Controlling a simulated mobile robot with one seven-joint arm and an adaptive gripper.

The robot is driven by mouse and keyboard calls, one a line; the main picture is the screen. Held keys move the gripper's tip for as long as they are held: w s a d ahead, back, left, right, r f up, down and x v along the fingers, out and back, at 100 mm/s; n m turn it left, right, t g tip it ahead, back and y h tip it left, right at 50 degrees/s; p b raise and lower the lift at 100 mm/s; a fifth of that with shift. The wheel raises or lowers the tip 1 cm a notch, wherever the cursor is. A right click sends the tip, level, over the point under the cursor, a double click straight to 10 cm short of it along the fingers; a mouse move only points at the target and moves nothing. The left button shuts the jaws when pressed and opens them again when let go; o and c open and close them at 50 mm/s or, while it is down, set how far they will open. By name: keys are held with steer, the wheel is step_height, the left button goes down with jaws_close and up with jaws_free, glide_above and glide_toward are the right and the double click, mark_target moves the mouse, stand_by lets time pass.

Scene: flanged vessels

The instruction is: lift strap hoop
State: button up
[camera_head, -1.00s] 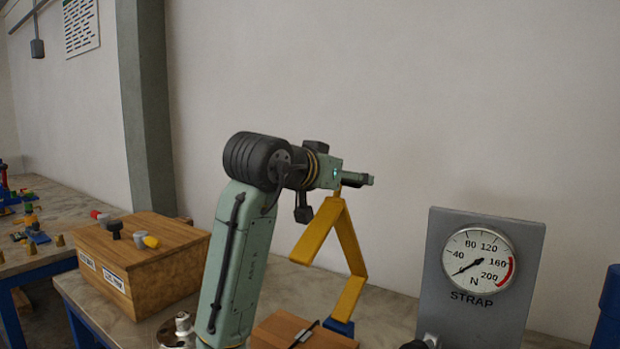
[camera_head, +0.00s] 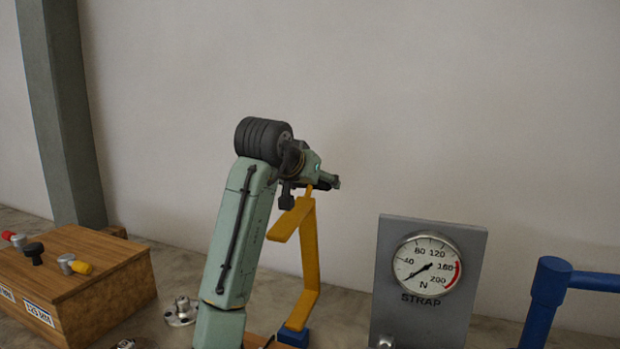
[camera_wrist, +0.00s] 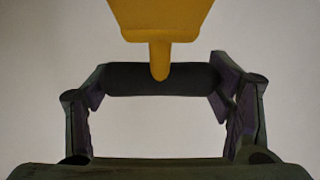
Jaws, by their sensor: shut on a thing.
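The strap hoop (camera_head: 311,240) is a bent yellow band. In the head view it hangs from my gripper (camera_head: 331,182), with its lower end at a blue block (camera_head: 293,337). In the wrist view my gripper (camera_wrist: 160,80) is shut on a dark crossbar (camera_wrist: 190,79) of the hoop. The yellow band (camera_wrist: 160,18) comes down over the middle of that bar in a narrow tab. Whether the lower end is fastened to the blue block cannot be told. The strap gauge (camera_head: 427,263), on a grey plate, has its needle below the 40 mark.
A wooden box (camera_head: 75,285) with coloured knobs stands at the left. A metal flanged fitting (camera_head: 181,312) is beside my arm. A blue tubular frame (camera_head: 548,295) stands at the right. The wall behind is bare, and the space around my gripper is free.

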steer(key=shift+w+r, duration=0.15)
steer(key=shift+w, duration=0.05)
steer(key=o, duration=1.2)
steer(key=shift+o, duration=1.4)
steer(key=shift+w+d+f, duration=0.25)
steer(key=shift+w+f, duration=0.1)
steer(key=shift+o, duration=1.1)
steer(key=shift+s+a, duration=0.1)
steer(key=shift+s, duration=0.05)
steer(key=v, duration=1.2)
steer(key=shift+a, duration=0.1)
